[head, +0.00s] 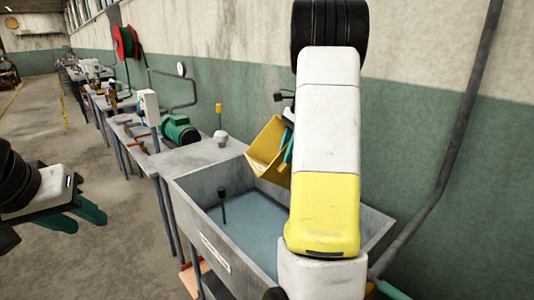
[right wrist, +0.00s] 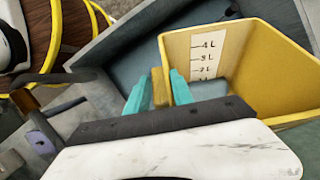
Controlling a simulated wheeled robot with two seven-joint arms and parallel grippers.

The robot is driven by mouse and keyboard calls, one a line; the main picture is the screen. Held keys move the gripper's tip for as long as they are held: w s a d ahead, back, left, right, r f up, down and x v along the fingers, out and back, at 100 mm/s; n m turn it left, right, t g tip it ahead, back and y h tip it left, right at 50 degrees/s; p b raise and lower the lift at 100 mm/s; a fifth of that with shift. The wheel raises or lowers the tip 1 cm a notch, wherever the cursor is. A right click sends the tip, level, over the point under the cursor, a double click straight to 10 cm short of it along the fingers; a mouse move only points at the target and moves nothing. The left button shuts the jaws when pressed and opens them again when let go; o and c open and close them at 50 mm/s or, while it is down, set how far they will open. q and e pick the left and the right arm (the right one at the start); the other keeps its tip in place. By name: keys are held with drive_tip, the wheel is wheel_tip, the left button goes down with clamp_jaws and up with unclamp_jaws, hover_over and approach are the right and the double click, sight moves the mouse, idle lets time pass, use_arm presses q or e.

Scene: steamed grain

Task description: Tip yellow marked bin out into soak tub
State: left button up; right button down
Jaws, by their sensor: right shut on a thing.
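The yellow bin (head: 264,148) hangs tilted above the back of the grey soak tub (head: 190,205). In the right wrist view the bin (right wrist: 270,60) shows a white scale strip with litre marks on its inner wall. I see no grain on the visible inner walls; the bin's bottom is partly cut off. My right gripper (right wrist: 157,90) is shut on the bin's wall, a teal finger on each side. In the head view my arm hides most of this gripper. My left gripper (head: 88,222) is open and empty, left of the tub and apart from it.
A dark probe-like thing (head: 223,203) stands inside the tub, whose floor looks blue-grey. A bench (head: 195,155) with a green motor (head: 180,130) stands beyond the tub. The wall is close behind. Floor at left is clear.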

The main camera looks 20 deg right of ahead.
drive_tip(key=y, duration=0.2)
drive_tip(key=shift+d+r+y, duration=0.15)
drive_tip(key=shift+d+y, duration=0.15)
drive_tip(key=shift+y, duration=0.1)
drive_tip(key=shift+a+r+y, duration=0.15)
drive_tip(key=shift+r+y, duration=0.15)
drive_tip(key=shift+y, duration=0.6)
drive_tip(key=y, duration=0.3)
drive_tip(key=shift+r+t+y, duration=0.2)
drive_tip(key=shift+t+y, duration=0.1)
drive_tip(key=shift+y, duration=0.1)
drive_tip(key=shift+r+y, duration=0.3)
drive_tip(key=shift+y, duration=0.4)
drive_tip(key=shift+a, duration=0.1)
